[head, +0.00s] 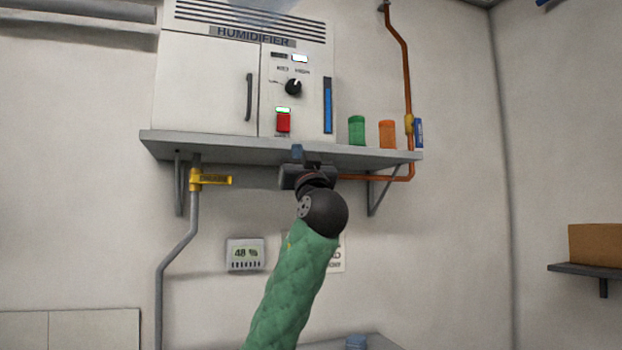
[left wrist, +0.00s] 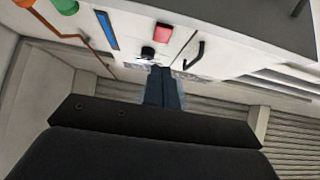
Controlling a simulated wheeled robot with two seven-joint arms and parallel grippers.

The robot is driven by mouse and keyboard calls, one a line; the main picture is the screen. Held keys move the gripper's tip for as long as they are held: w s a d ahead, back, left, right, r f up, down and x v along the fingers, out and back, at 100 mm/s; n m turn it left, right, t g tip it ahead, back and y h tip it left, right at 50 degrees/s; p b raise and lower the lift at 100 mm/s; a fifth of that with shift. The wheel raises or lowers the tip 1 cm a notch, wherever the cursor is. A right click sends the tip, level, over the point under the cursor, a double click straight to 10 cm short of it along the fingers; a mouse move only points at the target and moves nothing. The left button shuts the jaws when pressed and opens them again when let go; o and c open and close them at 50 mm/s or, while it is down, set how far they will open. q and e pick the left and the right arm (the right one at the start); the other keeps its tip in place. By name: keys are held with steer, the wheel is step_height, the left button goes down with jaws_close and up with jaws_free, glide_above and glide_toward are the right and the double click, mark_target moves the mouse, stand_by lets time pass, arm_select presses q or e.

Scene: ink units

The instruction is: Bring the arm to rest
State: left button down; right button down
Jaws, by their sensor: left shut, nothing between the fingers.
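My left arm, in a green quilted sleeve (head: 290,290), reaches up in the head view. My left gripper (head: 298,150) is in front of the front edge of the grey wall shelf (head: 215,148), below the humidifier (head: 205,80). The gripper is shut and empty. In the left wrist view its closed fingers (left wrist: 163,88) point towards the humidifier front. The humidifier has a dark knob (head: 293,87), a red switch (head: 283,121) with a lit green top, and a blue level strip (head: 327,105). My right gripper is not in view.
A green canister (head: 356,130) and an orange one (head: 387,134) stand on the shelf's right part. A copper pipe (head: 407,75) and a grey pipe with a yellow valve handle (head: 215,180) run along the wall.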

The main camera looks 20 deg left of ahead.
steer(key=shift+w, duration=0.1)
